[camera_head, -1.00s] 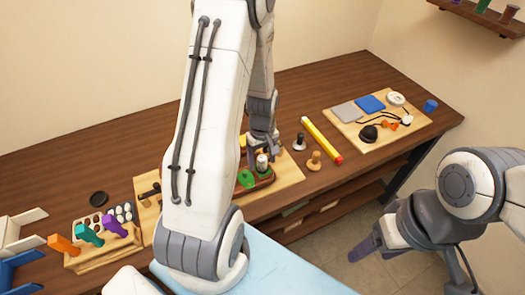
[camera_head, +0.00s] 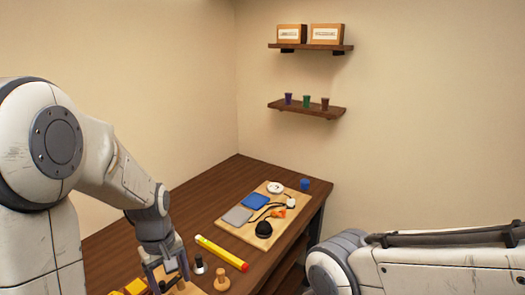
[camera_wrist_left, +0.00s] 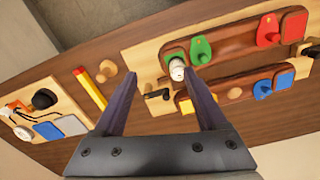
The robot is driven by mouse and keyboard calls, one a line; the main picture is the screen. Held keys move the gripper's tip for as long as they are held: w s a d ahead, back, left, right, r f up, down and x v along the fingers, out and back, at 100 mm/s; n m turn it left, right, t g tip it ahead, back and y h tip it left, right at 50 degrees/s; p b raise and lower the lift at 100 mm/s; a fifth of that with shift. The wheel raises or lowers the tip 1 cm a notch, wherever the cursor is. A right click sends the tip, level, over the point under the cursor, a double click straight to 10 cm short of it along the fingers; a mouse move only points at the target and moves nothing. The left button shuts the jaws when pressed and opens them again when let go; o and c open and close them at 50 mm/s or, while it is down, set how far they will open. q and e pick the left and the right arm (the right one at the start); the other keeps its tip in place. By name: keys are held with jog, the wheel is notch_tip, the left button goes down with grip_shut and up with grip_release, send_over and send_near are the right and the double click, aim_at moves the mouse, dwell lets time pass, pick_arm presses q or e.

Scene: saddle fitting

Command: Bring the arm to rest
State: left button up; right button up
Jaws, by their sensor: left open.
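My left gripper (camera_head: 166,276) is over the near part of the wooden table in the head view. In the left wrist view its two dark fingers (camera_wrist_left: 161,86) are spread wide with nothing between them. Beyond the fingertips lies a light wooden board with two dark brown bars.
A yellow bar (camera_head: 222,253), a black-topped knob (camera_head: 198,265) and a wooden knob (camera_head: 222,277) stand or lie beside my left gripper. A board (camera_head: 235,232) with pads and cables lies farther back, near a blue cup (camera_head: 305,184). Wall shelves (camera_head: 310,108) hang behind.

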pick_arm(q)
jog(key=s+d+r+m, duration=0.2)
jog(key=s+d+m, duration=0.6)
jog(key=d, duration=0.1)
jog(key=s+d+r+m, duration=0.3)
jog(key=s+d+m, duration=0.5)
jog(key=s+d, duration=0.1)
jog(key=shift+d+r+m+h, duration=0.3)
jog(key=shift+d+h, duration=0.1)
jog(key=shift+d, duration=0.1)
